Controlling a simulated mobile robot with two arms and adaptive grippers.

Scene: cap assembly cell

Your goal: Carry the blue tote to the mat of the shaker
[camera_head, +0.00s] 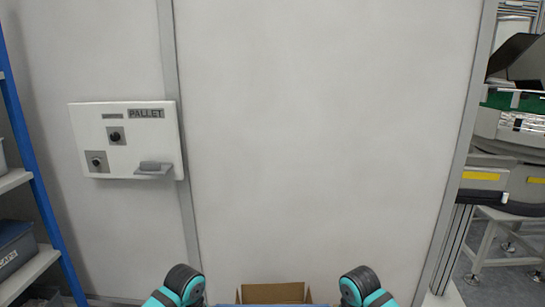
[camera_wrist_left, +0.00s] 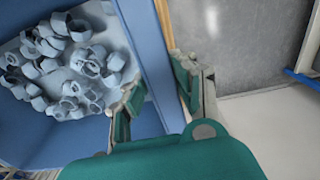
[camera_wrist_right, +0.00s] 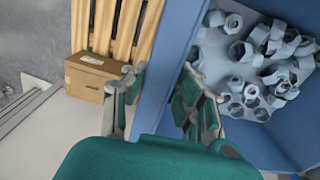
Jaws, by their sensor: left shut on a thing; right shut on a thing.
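The blue tote (camera_wrist_left: 150,50) is held between my two grippers, with several pale ring-shaped caps (camera_wrist_left: 70,65) lying inside it. My left gripper (camera_wrist_left: 160,78) is shut on one of its walls, one finger inside and one outside. My right gripper (camera_wrist_right: 160,82) is shut on another wall of the tote (camera_wrist_right: 172,50) in the same way. In the head view only a thin strip of the tote's rim shows at the bottom edge, between my arms. I cannot make out the shaker or its mat in any view.
A pale wall (camera_head: 320,130) with a PALLET panel (camera_head: 125,140) stands ahead. A blue-framed shelf (camera_head: 30,275) with bins is at left, a grey machine (camera_head: 510,125) at right. A cardboard box (camera_wrist_right: 92,78) lies by wooden slats (camera_wrist_right: 112,25) near the tote.

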